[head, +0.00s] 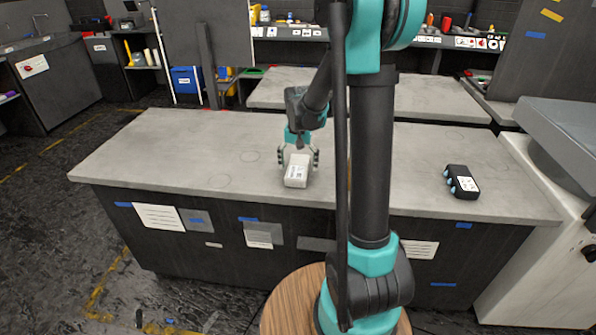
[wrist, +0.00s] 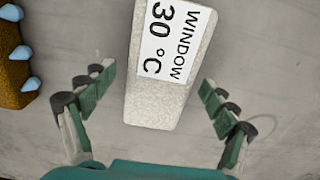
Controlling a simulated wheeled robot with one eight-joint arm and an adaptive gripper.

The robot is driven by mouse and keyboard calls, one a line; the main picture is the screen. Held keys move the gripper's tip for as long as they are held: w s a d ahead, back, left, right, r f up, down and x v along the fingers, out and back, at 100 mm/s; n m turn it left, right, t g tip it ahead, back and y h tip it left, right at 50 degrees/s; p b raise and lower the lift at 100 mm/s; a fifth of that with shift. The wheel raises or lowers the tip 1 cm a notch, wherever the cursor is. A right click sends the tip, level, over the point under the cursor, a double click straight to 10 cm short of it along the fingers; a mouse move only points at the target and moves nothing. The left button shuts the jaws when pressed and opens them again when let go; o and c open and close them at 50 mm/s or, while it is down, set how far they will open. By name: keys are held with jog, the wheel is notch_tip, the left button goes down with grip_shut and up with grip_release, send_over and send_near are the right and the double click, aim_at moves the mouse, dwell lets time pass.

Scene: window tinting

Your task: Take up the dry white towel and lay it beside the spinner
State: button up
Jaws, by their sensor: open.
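A white block-shaped bundle with a rough, cloth-like surface, which I take for the dry white towel (head: 297,170), lies on the grey worktop near its front edge. The wrist view shows the towel (wrist: 152,105) with a label reading "WINDOW 30 °C". My gripper (head: 299,152) is over it; in the wrist view my gripper (wrist: 157,80) is open, with one finger on each side and visible gaps. I cannot tell for sure which thing is the spinner. A brown block with pale blue knobs (wrist: 14,75) is at the left in the wrist view; I cannot make it out in the head view.
A black block with blue knobs and a white label (head: 462,182) lies on the right of the worktop (head: 150,150). The worktop's left side is clear. My own arm hides part of the middle. Another grey bench (head: 430,97) stands behind.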

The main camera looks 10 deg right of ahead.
jog(key=shift+f, duration=0.1)
jog(key=c, duration=1.4)
jog(key=shift+o, duration=0.2)
